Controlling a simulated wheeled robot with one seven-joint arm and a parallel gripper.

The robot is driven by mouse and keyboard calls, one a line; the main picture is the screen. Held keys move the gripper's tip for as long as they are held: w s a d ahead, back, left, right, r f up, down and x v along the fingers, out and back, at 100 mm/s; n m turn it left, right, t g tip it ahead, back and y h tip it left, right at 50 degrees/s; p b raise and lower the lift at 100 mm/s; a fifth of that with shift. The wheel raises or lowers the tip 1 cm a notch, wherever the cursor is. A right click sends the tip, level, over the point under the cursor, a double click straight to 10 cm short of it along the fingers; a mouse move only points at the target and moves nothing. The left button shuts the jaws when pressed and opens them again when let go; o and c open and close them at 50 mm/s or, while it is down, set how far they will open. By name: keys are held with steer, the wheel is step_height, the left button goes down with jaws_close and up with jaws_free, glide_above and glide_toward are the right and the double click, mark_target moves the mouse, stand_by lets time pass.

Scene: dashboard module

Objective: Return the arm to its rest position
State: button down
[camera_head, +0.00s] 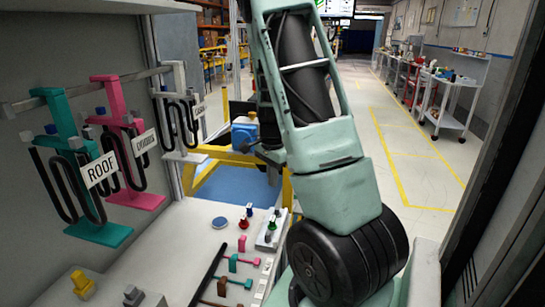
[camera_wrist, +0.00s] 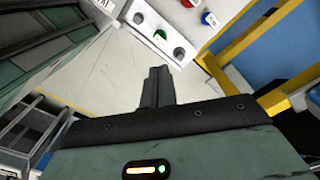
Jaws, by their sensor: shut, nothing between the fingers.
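My gripper (camera_wrist: 157,80) shows in the wrist view with its dark fingers pressed together and nothing between them. Pale floor lies behind the fingertips, and the fingers touch nothing that I can see. My pale green arm fills the middle right of the head view. I cannot make out the gripper itself in the head view.
A white work surface (camera_head: 150,245) with small coloured parts lies left of my arm. A teal holder (camera_head: 100,233), a pink holder (camera_head: 136,199) and a white holder hang at left with black cables. A yellow frame (camera_wrist: 229,68) stands close by. Open floor (camera_head: 415,165) lies beyond at right.

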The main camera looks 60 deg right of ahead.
step_height(320, 180, up, 8)
stand_by(0.4)
